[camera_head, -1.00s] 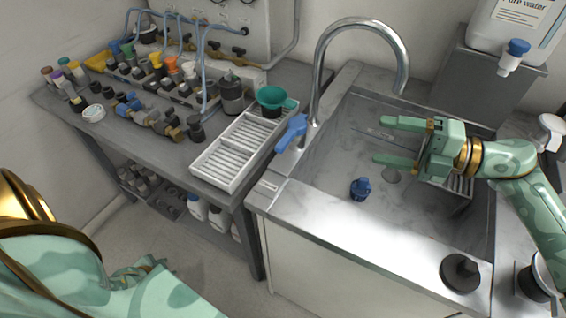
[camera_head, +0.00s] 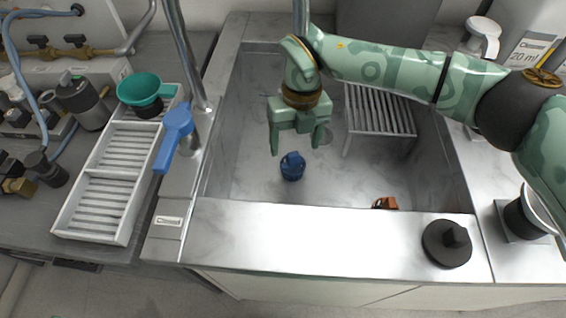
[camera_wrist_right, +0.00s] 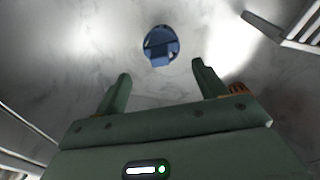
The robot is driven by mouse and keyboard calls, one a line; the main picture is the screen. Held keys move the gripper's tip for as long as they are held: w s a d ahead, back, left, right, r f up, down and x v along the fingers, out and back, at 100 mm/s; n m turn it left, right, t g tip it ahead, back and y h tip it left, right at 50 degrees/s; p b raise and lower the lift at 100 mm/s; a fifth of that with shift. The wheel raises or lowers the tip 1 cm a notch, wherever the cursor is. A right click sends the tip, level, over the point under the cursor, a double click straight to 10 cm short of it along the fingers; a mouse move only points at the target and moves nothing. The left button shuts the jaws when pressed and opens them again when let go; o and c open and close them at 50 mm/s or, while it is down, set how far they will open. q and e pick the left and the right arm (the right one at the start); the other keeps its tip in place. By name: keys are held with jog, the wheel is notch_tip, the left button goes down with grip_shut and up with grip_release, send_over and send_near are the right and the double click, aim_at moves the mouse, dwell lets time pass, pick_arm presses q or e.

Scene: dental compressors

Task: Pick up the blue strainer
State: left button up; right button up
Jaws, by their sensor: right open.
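The blue strainer (camera_head: 292,166) is a small, round, dark blue piece with a raised handle. It lies on the floor of the metal sink (camera_head: 262,188). My right gripper (camera_head: 297,145) hangs above the sink with its fingers pointing down, open and empty. In the head view it is just above and behind the strainer. In the right wrist view the strainer (camera_wrist_right: 161,44) lies beyond the fingertips and between their lines, with the open gripper (camera_wrist_right: 162,78) apart from it. My left gripper is not in view.
A metal rack (camera_head: 379,110) stands in the sink at the right. A small orange-brown object (camera_head: 385,203) is by the front wall. A blue tap lever (camera_head: 174,137) and faucet stand at the left edge. A black stopper (camera_head: 447,243) sits on the front rim.

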aim_at(293, 163)
jog(key=shift+a+f+h+b, duration=0.35)
jog(key=shift+f+h+b, duration=0.05)
jog(key=shift+f+b, duration=0.2)
jog(key=shift+a+f, duration=0.1)
jog(key=shift+f, duration=0.15)
jog(key=f+b, duration=0.1)
jog(key=f, duration=0.1)
jog(key=f+b, duration=0.1)
jog(key=f, duration=0.1)
jog(key=f+b, duration=0.2)
jog(key=shift+s+d+f, duration=0.15)
jog(key=shift+d+f, duration=0.2)
jog(key=shift+f, duration=0.05)
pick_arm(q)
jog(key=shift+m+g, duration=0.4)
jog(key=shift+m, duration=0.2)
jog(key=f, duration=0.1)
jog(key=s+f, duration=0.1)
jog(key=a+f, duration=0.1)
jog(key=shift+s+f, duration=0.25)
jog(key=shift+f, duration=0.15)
pick_arm(e)
jog(key=shift+r, duration=0.15)
jog(key=shift+c, duration=0.3)
jog(key=c, duration=0.9)
